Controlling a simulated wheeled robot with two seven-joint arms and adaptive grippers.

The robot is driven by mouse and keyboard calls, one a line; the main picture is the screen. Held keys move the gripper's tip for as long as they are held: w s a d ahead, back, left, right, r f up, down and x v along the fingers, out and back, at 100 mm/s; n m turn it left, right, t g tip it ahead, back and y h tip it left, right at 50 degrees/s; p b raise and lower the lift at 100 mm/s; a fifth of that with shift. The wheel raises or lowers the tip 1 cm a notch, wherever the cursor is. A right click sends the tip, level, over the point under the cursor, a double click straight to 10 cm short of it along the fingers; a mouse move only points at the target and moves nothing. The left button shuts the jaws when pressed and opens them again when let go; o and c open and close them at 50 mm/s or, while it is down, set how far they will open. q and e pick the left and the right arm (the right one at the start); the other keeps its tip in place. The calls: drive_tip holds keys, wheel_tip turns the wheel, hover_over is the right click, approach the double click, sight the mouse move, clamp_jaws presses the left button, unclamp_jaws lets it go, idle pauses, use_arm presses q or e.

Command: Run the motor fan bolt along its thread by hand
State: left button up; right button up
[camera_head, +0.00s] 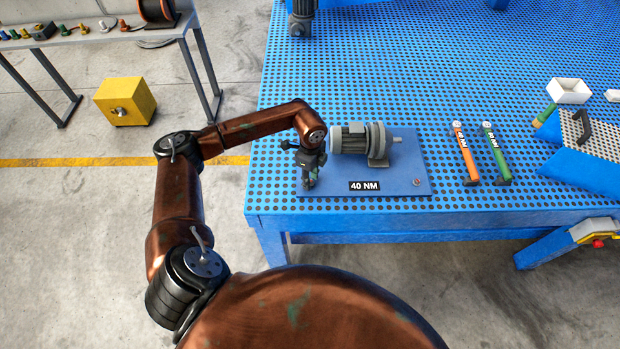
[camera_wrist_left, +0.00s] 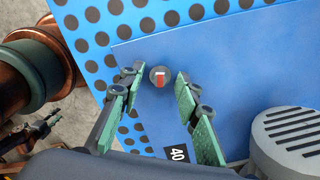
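The grey motor (camera_head: 352,139) with its ribbed housing sits on a blue plate (camera_head: 335,180) marked 40 NM. Its ribbed end also shows at the lower right of the left wrist view (camera_wrist_left: 290,135). My left gripper (camera_head: 309,183) is over the plate's left part, beside the motor. In the left wrist view its green-padded fingers are apart, one on each side of a round grey bolt head (camera_wrist_left: 160,76) with a red mark. A gap shows on both sides of the bolt head. In the head view the gripper hides this bolt. What seems to be my right gripper (camera_wrist_left: 42,128) shows small in the left wrist view.
An orange tool (camera_head: 466,155) and a green tool (camera_head: 496,153) lie right of the plate on the perforated blue table (camera_head: 440,100). A small bolt (camera_head: 416,182) is at the plate's right corner. A white bin (camera_head: 568,91) stands farther right. The table behind the motor is largely clear.

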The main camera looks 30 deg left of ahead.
use_arm(q)
wheel_tip(320, 180, up, 12)
idle(0.6)
idle(0.4)
